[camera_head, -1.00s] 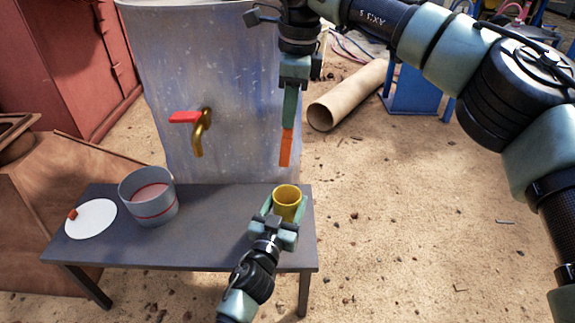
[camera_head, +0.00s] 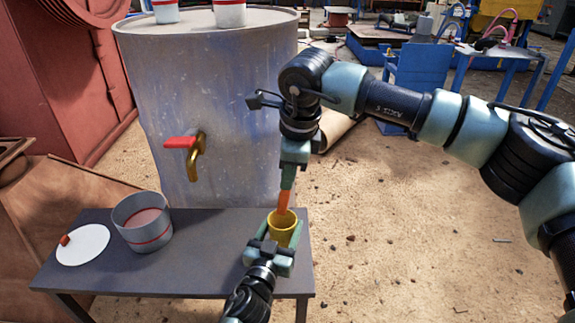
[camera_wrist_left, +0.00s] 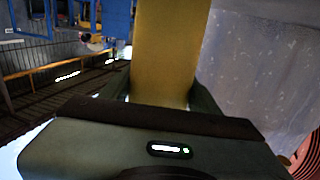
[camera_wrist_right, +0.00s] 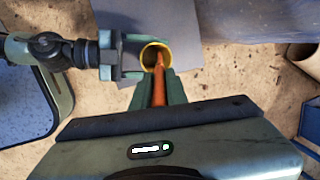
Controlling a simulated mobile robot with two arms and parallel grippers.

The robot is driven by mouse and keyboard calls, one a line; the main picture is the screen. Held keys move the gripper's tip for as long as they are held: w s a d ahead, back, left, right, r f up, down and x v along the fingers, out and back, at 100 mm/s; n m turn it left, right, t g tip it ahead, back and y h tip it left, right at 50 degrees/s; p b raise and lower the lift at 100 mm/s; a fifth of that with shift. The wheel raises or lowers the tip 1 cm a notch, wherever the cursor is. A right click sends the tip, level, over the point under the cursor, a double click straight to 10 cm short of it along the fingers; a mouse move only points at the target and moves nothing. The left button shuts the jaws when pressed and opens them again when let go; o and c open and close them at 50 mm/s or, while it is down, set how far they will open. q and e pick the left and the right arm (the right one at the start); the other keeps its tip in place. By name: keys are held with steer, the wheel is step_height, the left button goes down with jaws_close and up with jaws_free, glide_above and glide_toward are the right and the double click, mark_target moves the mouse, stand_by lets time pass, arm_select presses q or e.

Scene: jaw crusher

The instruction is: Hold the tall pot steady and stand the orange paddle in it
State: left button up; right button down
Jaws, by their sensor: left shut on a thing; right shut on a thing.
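The tall yellow pot (camera_head: 283,232) stands upright on the right end of the dark table. My left gripper (camera_head: 271,252) is shut around the pot's sides; the pot's yellow wall fills the middle of the left wrist view (camera_wrist_left: 165,55). My right gripper (camera_head: 288,178) is above the pot, pointing down and shut on the orange paddle (camera_head: 283,202). In the right wrist view the paddle (camera_wrist_right: 159,90) runs from my fingers to the pot's mouth (camera_wrist_right: 150,48), and its far end appears inside the rim. How deep its tip sits is hidden.
The dark table (camera_head: 200,260) also carries a grey bucket with a red band (camera_head: 143,222) and a white disc (camera_head: 82,245) with a small red block (camera_head: 64,240). A large metal drum (camera_head: 215,110) with a red-handled tap (camera_head: 190,148) stands close behind. Sandy ground lies to the right.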

steer(key=s+d+x, duration=0.1)
steer(key=s+x, duration=0.1)
steer(key=x, duration=0.7)
steer(key=shift+f, duration=0.25)
stand_by(0.4)
steer(key=c, duration=1.3)
jaws_free()
steer(key=shift+c, duration=0.2)
steer(key=v, duration=1.2)
